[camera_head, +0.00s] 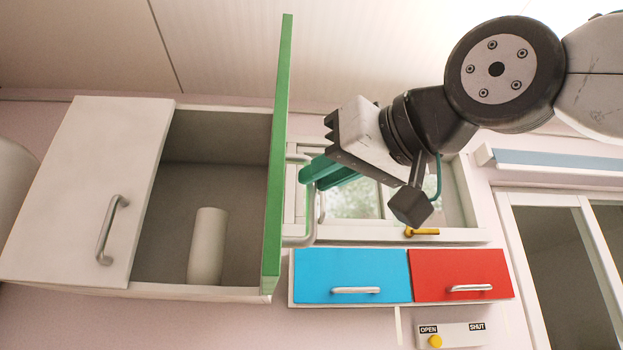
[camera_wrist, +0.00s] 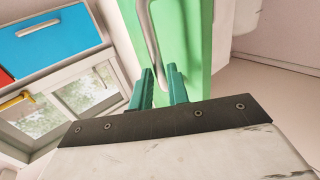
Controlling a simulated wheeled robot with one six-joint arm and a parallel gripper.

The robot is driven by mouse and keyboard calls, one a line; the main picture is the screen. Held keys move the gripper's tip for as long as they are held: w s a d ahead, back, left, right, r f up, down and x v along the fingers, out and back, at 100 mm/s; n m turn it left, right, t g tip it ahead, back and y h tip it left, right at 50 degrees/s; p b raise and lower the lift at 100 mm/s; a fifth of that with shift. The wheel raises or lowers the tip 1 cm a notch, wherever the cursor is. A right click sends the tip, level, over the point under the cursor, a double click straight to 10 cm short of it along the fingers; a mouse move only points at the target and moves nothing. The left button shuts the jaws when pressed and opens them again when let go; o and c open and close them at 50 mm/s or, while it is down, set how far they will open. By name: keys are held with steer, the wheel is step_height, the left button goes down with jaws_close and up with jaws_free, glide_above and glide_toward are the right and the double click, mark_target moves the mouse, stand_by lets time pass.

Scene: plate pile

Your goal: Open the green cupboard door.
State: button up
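The green cupboard door (camera_head: 279,150) stands swung out, seen nearly edge-on in the head view, with the cupboard's right compartment open beside it. The door's green face (camera_wrist: 188,38) also shows in the wrist view. Its metal handle (camera_head: 310,215) is on the door's right-hand side; in the wrist view the handle (camera_wrist: 148,32) runs down towards the gap between my fingers. My gripper (camera_head: 308,174) is at the handle, its teal fingers pointing at the door. In the wrist view my gripper (camera_wrist: 160,78) has its fingers apart. Whether they touch the handle is unclear.
The cupboard's white left door (camera_head: 90,190) is closed. A pale cylinder (camera_head: 207,245) stands inside the open compartment. Blue (camera_head: 350,270) and red (camera_head: 460,272) fronts lie below the window, above a panel (camera_head: 455,335) marked OPEN and SHUT.

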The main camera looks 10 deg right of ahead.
steer(key=shift+v, duration=2.55)
steer(key=w+d+f+g+h, duration=0.1)
steer(key=w+f+g+h, duration=0.2)
steer(key=f, duration=1.2)
steer(key=d+f+g+h, duration=0.1)
steer(key=f+g+h, duration=0.25)
steer(key=f, duration=1.15)
steer(key=s+d+f+m+g, duration=0.2)
steer(key=d+f, duration=0.2)
steer(key=f, duration=0.3)
steer(key=s+d+f+m+g+h, duration=0.1)
steer(key=s+d+f+m+g, duration=0.1)
steer(key=f, duration=0.6)
steer(key=s+d+f+m+g+h, duration=0.1)
steer(key=d+f+g, duration=0.3)
steer(key=d+f, duration=0.2)
steer(key=shift+s+d+f+m, duration=0.25)
steer(key=shift+s+f+m, duration=0.15)
steer(key=shift+f, duration=0.35)
